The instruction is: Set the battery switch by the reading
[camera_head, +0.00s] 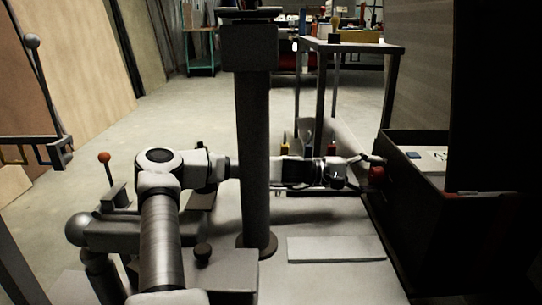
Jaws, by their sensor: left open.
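A red knob (377,174), which looks like the battery switch, sticks out from the left side of a dark open box at the right. My left gripper (364,164) reaches in from the left at the knob's height. Its fingers are open and close to the knob, with nothing seen between them. I cannot tell whether a finger touches the knob. The knob's setting is too small to read. No meter or reading can be made out. My right gripper is not in view.
A flat pale plate (336,249) lies on the light surface in front. A tall dark-framed table (352,46) with small objects stands behind. Open floor (200,105) shows at the back left.

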